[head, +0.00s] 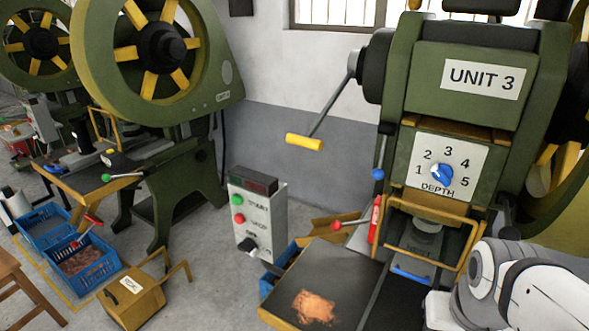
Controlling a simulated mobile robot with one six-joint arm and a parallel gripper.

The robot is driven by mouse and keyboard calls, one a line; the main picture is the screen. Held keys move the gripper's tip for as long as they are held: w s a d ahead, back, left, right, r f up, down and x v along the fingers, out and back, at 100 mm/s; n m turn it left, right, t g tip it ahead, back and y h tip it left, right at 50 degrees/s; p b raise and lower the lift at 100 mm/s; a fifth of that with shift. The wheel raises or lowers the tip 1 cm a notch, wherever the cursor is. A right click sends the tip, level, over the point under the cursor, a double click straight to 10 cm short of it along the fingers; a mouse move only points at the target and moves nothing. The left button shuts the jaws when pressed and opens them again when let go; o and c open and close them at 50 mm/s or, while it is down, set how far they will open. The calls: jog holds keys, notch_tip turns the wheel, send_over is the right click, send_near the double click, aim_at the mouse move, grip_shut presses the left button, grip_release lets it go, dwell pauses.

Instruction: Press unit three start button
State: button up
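The green press marked UNIT 3 (482,78) stands at the right. A grey control box (262,222) stands to the left of this press. The box carries a green button (238,200) at the top, a red button (239,218) below it and a black knob (247,244) lower down. The labels beside them are too small to read surely. Part of my arm shows at the lower right, in front of the press. My gripper is not in this view.
A table (335,270) with a copper-coloured pile (313,307) stands before the press. A lever with a yellow handle (304,142) sticks out left. Blue crates (86,262) and a yellow box (133,297) lie on the floor at left. Floor between them and the control box is free.

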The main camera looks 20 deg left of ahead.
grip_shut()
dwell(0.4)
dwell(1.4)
